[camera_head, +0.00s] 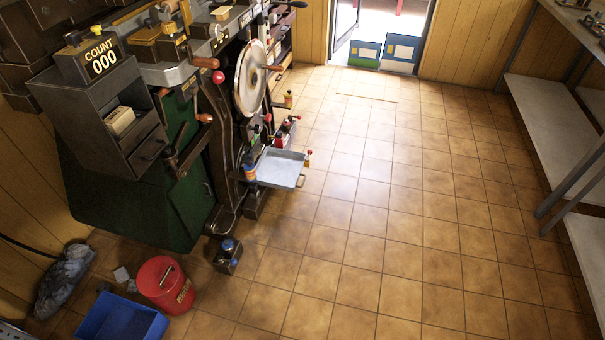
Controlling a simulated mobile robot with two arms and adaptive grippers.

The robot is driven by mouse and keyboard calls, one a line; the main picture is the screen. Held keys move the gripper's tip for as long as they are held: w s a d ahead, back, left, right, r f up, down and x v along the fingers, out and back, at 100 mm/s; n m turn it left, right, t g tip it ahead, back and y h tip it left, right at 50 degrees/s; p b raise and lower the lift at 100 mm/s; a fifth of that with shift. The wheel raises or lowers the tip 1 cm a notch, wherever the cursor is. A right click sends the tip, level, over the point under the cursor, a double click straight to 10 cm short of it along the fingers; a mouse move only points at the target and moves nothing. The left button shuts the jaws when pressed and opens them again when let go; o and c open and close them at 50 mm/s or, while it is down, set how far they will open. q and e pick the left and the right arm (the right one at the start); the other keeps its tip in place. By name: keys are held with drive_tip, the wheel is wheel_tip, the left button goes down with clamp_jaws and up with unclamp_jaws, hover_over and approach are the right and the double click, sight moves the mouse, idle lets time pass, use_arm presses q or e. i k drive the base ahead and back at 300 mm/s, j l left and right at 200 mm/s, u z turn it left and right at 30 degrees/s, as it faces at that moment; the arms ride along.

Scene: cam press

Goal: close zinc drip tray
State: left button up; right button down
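The zinc drip tray (279,168) is a shallow grey metal tray that sticks out to the right from the lower front of the dark press (228,135). It looks level and pulled out over the tiled floor. A small handle (300,182) shows at its outer right edge. An orange and blue container (249,170) stands by its left side, at the press. Neither of my grippers is in view.
A red bucket (163,284), a blue bin (120,320) and a dark bag (64,278) are on the floor at lower left. Grey shelving (556,125) runs along the right. Boxes (382,52) stand at the doorway. The tiled floor between is open.

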sight(279, 169)
drive_tip(key=i+l+u, duration=0.15)
drive_tip(key=i+u, duration=0.15)
drive_tip(key=u, duration=0.15)
drive_tip(key=i+l+u, duration=0.25)
drive_tip(key=u, duration=0.15)
